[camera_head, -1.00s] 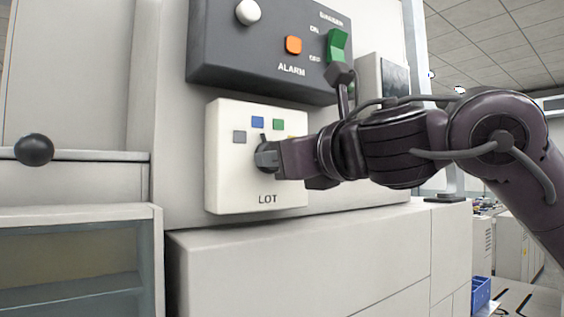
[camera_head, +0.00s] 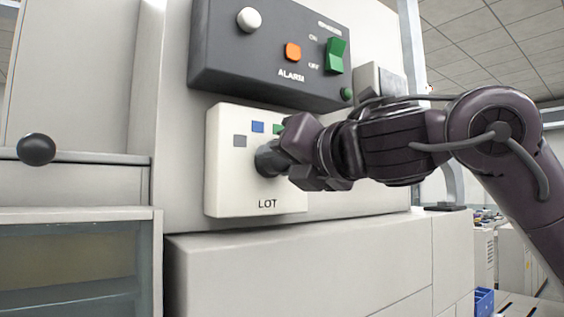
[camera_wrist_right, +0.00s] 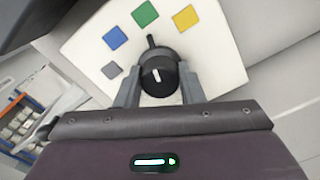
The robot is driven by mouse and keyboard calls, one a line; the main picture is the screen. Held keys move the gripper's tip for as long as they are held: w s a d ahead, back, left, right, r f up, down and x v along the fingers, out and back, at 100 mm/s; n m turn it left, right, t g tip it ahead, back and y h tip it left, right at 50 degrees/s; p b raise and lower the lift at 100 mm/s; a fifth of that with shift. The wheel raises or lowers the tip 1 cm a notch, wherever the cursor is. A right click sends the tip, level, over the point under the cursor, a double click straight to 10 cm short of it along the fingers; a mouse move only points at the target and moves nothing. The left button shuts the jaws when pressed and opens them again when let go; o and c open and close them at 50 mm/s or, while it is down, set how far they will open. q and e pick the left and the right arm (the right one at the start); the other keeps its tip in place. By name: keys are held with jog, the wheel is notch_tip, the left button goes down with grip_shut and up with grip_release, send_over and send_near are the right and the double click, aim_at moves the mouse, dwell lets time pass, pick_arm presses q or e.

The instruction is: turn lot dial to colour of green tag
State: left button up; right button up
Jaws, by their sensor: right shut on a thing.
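The lot dial is a black round knob (camera_wrist_right: 158,72) on a white panel (camera_head: 228,185) marked LOT. My right gripper (camera_wrist_right: 160,92) is shut on the knob, a finger on each side. In the right wrist view the dial's pointer is aimed at the green tag (camera_wrist_right: 145,14). Blue (camera_wrist_right: 115,38), grey (camera_wrist_right: 112,70) and yellow (camera_wrist_right: 185,17) tags sit around it. In the head view my right gripper (camera_head: 270,158) covers part of the dial and hides the pointer and the yellow tag; the green tag (camera_head: 278,129) shows partly. My left gripper is out of view.
Above the panel is a dark grey box (camera_head: 225,75) with a white knob (camera_head: 249,20), an orange ALARM button (camera_head: 292,52) and a green ON/OFF switch (camera_head: 335,56). A black ball handle (camera_head: 36,149) is at the left. Plain cabinet fronts (camera_head: 300,260) lie below.

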jog(key=shift+r, duration=0.1)
dwell(0.3)
jog(key=o, duration=1)
jog(key=shift+w, duration=0.1)
jog(key=b+v, duration=0.4)
jog(key=v, duration=0.3)
jog(key=shift+s+d, duration=0.2)
jog(key=shift+s, duration=0.1)
